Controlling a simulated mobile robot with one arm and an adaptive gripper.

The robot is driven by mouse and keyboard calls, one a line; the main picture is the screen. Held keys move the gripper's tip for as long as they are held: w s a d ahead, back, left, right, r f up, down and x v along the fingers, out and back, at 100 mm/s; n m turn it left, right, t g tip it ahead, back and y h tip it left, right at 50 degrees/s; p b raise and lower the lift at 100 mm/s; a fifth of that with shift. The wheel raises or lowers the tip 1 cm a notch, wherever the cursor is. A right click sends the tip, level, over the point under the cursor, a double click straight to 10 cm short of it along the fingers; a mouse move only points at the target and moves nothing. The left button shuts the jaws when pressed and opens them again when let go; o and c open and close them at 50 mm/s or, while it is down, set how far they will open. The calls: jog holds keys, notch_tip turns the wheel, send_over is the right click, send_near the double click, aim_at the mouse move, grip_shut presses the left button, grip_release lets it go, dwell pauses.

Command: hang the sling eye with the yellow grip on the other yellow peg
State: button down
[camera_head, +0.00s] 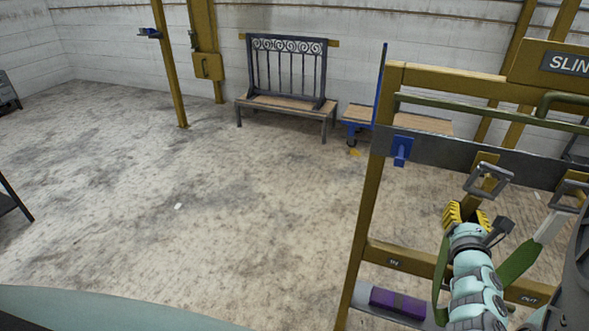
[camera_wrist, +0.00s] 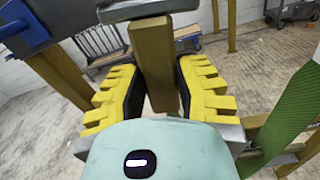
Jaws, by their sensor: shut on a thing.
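My gripper (camera_head: 467,215) has yellow ribbed fingers and is at the rack on the right of the head view. It is shut on the mustard-yellow grip (camera_wrist: 155,65), which stands between the fingers (camera_wrist: 158,95) in the wrist view. A grey metal sling eye (camera_head: 488,181) is above the gripper, at the end of this grip; its edge shows at the top of the wrist view (camera_wrist: 135,10). A mustard-yellow piece, perhaps a peg mount (camera_head: 487,158), shows behind the eye. I cannot tell whether the eye touches a peg. A green sling (camera_head: 440,265) hangs beside my wrist.
A blue peg mount (camera_head: 401,151) is on the rack's grey rail (camera_head: 440,152), left of the gripper. Another eye (camera_head: 568,192) with a white grip (camera_head: 551,228) is to the right. A purple box (camera_head: 397,302) lies on the low shelf.

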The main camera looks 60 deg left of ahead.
jog(key=shift+x, duration=1.05)
jog(key=shift+w+a+f+b, duration=0.55)
jog(key=shift+w+a+b, duration=0.1)
jog(key=shift+b, duration=0.55)
jog(key=shift+d, duration=0.1)
jog(key=shift+c, duration=1.5)
grip_release()
jog(key=shift+w+f, duration=0.1)
jog(key=shift+f, duration=0.1)
notch_tip(320, 180, down, 11)
jog(key=b, duration=1.3)
jog(key=shift+f, duration=0.15)
